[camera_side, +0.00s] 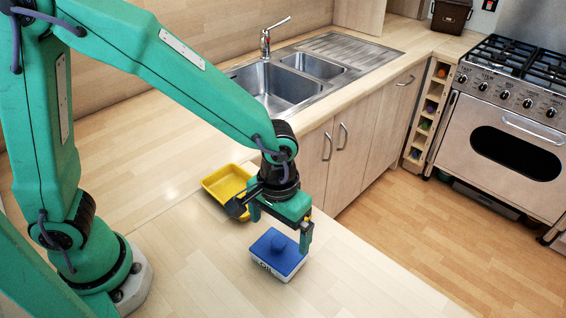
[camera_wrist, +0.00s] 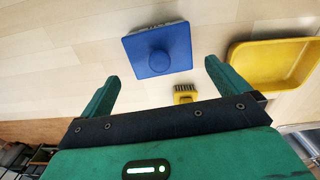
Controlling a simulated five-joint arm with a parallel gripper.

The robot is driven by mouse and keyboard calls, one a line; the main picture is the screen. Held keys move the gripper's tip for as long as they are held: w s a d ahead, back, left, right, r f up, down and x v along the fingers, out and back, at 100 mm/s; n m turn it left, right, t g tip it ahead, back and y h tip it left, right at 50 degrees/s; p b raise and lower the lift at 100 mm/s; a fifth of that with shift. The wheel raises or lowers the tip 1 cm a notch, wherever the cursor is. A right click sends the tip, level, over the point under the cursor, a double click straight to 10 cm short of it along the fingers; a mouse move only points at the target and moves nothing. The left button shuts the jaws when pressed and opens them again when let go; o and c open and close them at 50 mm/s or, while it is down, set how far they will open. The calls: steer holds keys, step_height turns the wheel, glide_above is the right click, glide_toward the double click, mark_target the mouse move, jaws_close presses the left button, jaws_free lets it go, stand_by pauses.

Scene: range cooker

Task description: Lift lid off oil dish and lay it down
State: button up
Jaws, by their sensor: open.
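The oil dish (camera_side: 266,266) is a white box with dark lettering on its side, standing on the wooden worktop. Its blue lid (camera_side: 270,252) sits on top, with a round blue knob in the middle. In the wrist view the lid (camera_wrist: 135,50) is a blue square beyond the fingertips, with the knob (camera_wrist: 158,60) near its centre. My gripper (camera_side: 280,232) is open and empty, above the dish, with its fingers spread. In the wrist view my gripper (camera_wrist: 161,70) has the lid roughly between and ahead of its fingers; I cannot tell whether anything touches.
A yellow tray (camera_side: 221,177) lies behind and left of the dish; it also shows in the wrist view (camera_wrist: 245,78). A small yellow brush with dark bristles (camera_wrist: 185,93) lies near the right finger. The worktop (camera_side: 370,285) right of the dish is clear up to its edge.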

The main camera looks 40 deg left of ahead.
mark_target(278, 241)
steer(key=shift+s+f, duration=0.1)
steer(key=shift+f, duration=2.5)
steer(key=c, duration=0.7)
